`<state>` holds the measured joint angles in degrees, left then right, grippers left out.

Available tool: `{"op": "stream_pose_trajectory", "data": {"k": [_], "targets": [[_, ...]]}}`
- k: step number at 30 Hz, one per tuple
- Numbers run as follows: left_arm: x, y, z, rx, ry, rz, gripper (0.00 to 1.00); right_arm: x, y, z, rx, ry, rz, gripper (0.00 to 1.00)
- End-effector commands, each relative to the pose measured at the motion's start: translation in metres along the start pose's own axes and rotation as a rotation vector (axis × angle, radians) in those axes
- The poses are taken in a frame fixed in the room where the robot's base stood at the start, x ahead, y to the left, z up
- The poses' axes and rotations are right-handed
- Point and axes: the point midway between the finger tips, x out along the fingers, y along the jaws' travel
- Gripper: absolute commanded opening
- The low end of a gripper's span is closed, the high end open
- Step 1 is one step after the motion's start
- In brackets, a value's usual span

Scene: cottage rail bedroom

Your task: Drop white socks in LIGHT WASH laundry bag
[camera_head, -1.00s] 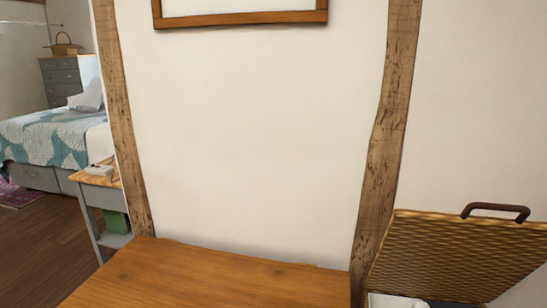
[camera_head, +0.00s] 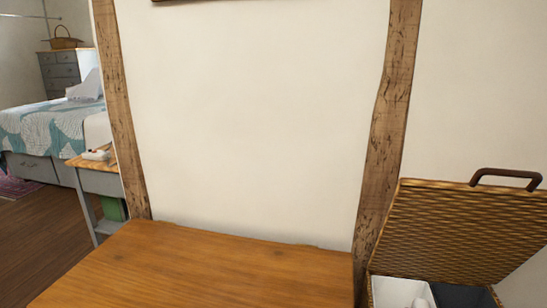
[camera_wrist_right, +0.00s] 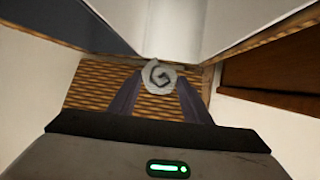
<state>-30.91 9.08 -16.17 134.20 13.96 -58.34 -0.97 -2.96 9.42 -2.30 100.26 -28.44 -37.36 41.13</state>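A rolled white-grey sock bundle (camera_wrist_right: 158,75) sits between the two fingertips of my right gripper (camera_wrist_right: 158,88) in the right wrist view. The fingers close in on it from both sides. Behind it are the hamper's woven wicker, a white-lined compartment (camera_wrist_right: 190,25) and a dark-lined one (camera_wrist_right: 95,25). The head view shows the white liner (camera_head: 396,291) and dark liner (camera_head: 462,296) side by side at the bottom right. A small white rounded thing (camera_head: 420,302) shows at the white liner; I cannot tell whether it is the same bundle. No bag label is readable. My left gripper is out of view.
The woven hamper lid (camera_head: 450,235) stands open against the wall, with a brown handle (camera_head: 506,178) on top. A wooden tabletop (camera_head: 220,265) fills the bottom middle and is bare. A timber post (camera_head: 385,130) rises behind the hamper. A bed (camera_head: 50,130) is far left.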

Motion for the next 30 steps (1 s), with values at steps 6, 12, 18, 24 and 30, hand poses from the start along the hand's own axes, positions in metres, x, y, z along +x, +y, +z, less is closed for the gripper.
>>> {"op": "stream_pose_trajectory", "data": {"k": [6,12,18,24,30], "targets": [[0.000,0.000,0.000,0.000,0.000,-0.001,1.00,0.000,0.000,0.000,0.000,0.000,0.000,0.66],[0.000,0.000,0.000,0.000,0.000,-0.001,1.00,-0.001,0.000,0.000,0.000,-0.001,0.000,0.66],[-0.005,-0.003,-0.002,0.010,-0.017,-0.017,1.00,-0.024,-0.001,-0.001,0.002,-0.004,-0.001,0.66],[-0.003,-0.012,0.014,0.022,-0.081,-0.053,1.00,-0.065,0.000,-0.002,0.003,-0.004,-0.001,0.66],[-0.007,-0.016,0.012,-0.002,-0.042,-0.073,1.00,-0.094,0.000,-0.001,0.002,-0.002,0.000,0.66]]}}
